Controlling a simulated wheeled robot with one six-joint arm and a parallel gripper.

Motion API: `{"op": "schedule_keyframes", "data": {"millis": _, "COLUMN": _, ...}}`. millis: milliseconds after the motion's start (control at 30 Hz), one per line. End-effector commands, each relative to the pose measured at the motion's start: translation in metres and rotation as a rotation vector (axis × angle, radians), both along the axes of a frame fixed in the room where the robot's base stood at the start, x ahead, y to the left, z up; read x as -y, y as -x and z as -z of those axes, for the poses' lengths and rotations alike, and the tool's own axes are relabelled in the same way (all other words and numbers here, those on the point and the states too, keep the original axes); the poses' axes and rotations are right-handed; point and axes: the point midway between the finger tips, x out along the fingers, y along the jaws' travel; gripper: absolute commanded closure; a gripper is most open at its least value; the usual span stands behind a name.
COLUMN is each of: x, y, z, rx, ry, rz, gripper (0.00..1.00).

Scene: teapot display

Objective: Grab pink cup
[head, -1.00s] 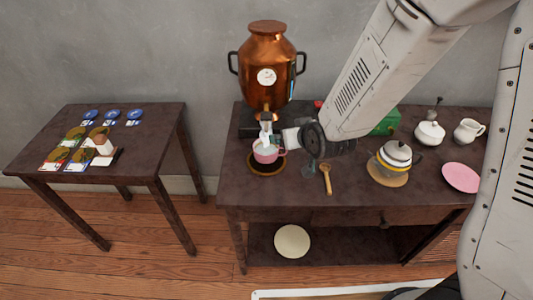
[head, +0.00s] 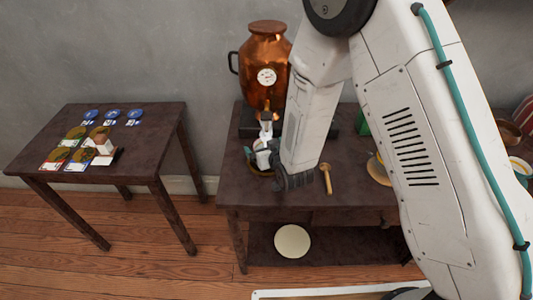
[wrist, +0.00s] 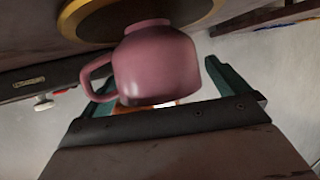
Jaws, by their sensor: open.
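The pink cup (wrist: 155,58) fills the middle of the wrist view, with its handle on the left. It is by a dark round saucer with a gold rim (wrist: 92,22). My gripper (wrist: 156,76) is open, with one teal finger on each side of the cup; the left finger is near the handle. I cannot tell whether the fingers touch the cup. In the head view my gripper is at the cup's place below the copper urn's tap, and hides most of the cup.
The copper urn (head: 268,55) stands just behind. A wooden spoon (head: 326,178) lies to the right on the dark table (head: 345,198). A side table (head: 150,165) with cards stands at left. My arm hides most of the right side.

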Motion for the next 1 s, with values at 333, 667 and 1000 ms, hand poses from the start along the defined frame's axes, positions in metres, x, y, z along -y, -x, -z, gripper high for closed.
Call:
{"op": "schedule_keyframes", "data": {"millis": 333, "x": -0.0032, "y": -0.0093, "z": 0.0038, "rx": 0.000, "ry": 0.000, "rz": 0.000, "gripper": 0.00}}
{"op": "schedule_keyframes", "data": {"millis": 667, "x": -0.0032, "y": -0.0092, "z": 0.0034, "rx": 0.001, "ry": 0.000, "rz": 0.000, "gripper": 0.57}}
{"op": "schedule_keyframes", "data": {"millis": 1000, "x": -0.0032, "y": -0.0092, "z": -0.0003, "rx": 0.001, "ry": 0.000, "rz": 0.000, "gripper": 0.57}}
